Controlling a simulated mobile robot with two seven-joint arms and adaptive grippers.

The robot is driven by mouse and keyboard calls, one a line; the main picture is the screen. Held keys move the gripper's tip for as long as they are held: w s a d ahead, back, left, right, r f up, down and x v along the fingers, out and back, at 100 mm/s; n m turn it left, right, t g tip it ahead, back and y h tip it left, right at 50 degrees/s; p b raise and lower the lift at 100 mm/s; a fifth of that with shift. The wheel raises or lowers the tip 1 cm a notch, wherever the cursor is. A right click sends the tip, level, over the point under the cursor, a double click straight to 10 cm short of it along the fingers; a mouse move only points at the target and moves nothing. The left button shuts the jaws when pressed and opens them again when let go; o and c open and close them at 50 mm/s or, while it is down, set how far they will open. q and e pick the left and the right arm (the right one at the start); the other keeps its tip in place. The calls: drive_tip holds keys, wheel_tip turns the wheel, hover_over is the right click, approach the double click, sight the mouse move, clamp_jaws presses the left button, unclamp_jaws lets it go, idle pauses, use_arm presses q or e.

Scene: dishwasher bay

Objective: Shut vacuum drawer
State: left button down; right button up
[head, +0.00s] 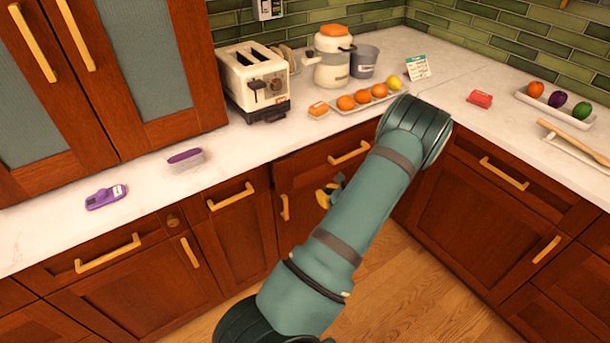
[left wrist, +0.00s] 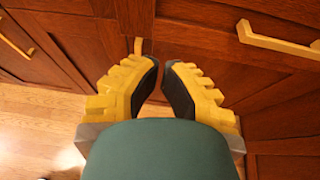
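Wooden drawers with brass handles line the counter front; nothing marks which is the vacuum drawer, and none clearly stands open. In the head view, one drawer front (head: 318,164) is behind my left arm, partly hidden. Another drawer front (head: 62,268) is at the left. My left gripper (head: 331,190), yellow and dark, shows partly behind my arm, in front of the cabinet below the middle drawer. In the left wrist view the gripper's fingers (left wrist: 161,66) are a little apart, with nothing between them. A brass handle (left wrist: 139,46) shows just beyond the left fingertip. My right gripper is not in view.
The counter holds a toaster (head: 255,78), a jar (head: 332,58), a tray of oranges (head: 386,101), a purple device (head: 105,197) and a purple-topped brush (head: 185,157). Another drawer (head: 518,165) faces the right side. The wood floor (head: 425,290) is clear.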

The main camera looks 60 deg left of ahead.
use_arm(q)
drive_tip(key=y, duration=0.1)
drive_tip(key=b, duration=0.2)
approach(297, 173)
drive_tip(key=shift+t, duration=0.3)
drive_tip(key=x, duration=0.2)
drive_tip(key=f+x, duration=0.1)
drive_tip(key=x, duration=0.4)
drive_tip(key=shift+s+d+f, duration=0.2)
drive_tip(key=shift+s+d, duration=0.05)
drive_tip(key=shift+d, duration=0.05)
drive_tip(key=shift+a, duration=0.55)
drive_tip(key=a+b, duration=0.1)
drive_tip(key=a, duration=0.3)
drive_tip(key=shift+s+a+b, duration=0.15)
drive_tip(key=shift+a+b, duration=0.15)
drive_tip(key=shift+a, duration=0.35)
drive_tip(key=shift+r, duration=0.2)
